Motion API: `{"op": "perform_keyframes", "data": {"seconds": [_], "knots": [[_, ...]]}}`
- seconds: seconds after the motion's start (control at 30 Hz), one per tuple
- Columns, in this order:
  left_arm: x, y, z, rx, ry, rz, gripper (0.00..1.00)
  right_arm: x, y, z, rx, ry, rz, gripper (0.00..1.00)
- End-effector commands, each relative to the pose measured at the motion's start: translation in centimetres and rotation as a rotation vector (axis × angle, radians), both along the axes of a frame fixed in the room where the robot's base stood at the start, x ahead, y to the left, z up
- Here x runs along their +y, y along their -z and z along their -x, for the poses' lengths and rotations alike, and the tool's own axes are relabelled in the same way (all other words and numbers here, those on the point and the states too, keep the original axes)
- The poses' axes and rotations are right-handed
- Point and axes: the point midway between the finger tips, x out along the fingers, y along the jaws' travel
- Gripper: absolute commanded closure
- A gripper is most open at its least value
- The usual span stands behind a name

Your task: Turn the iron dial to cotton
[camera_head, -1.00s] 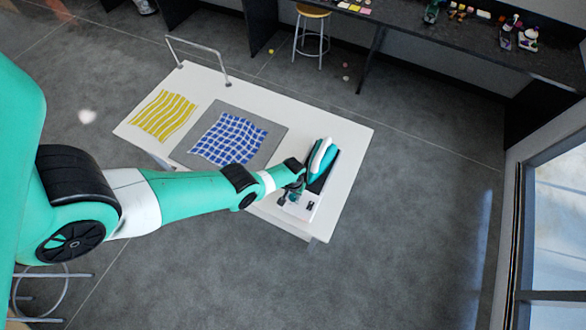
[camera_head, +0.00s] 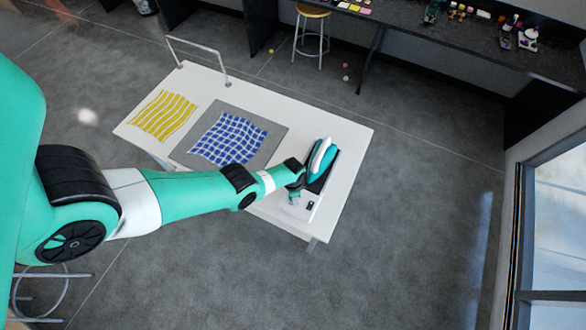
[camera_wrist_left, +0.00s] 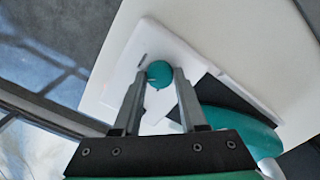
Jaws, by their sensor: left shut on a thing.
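The iron (camera_head: 321,160), teal and white, rests on a black pad at the right end of the white table; its teal body also shows in the left wrist view (camera_wrist_left: 235,122). Beside it is a white base plate (camera_head: 310,209) carrying a round teal dial (camera_wrist_left: 159,73) with a small pale mark on its rim. My left gripper (camera_wrist_left: 160,82) is shut on the dial, one finger on each side. In the head view the gripper (camera_head: 294,198) reaches down over the plate, and the dial is hidden. Any labels around the dial are unreadable.
A blue checked cloth (camera_head: 230,138) lies on a grey mat (camera_head: 268,122), and a yellow striped cloth (camera_head: 163,115) lies farther left on the table. A metal rail (camera_head: 197,51) stands at the far left edge. The table's right edge is clear.

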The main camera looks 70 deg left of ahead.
Motion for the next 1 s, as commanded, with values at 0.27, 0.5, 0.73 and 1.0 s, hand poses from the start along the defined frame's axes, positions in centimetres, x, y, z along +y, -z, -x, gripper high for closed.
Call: {"op": "perform_keyframes", "data": {"seconds": [0.27, 0.5, 0.73, 1.0], "knots": [[0.0, 0.04, 0.03, 0.0, 0.261, 0.0, 1.0, 0.0, 0.01, 0.0, 0.0, 0.0, 0.0, 1.0], [0.0, 0.04, 0.03, 0.0, 0.466, 0.0, 1.0, 0.0, 0.01, 0.0, 0.0, 0.0, 0.0, 1.0], [0.0, 0.04, 0.03, 0.0, 0.609, 0.0, 1.0, 0.0, 0.01, 0.0, 0.0, 0.0, 0.0, 1.0], [0.0, 0.04, 0.03, 0.0, 0.689, 0.0, 1.0, 0.0, 0.03, 0.0, 0.0, 0.0, 0.0, 1.0]]}}
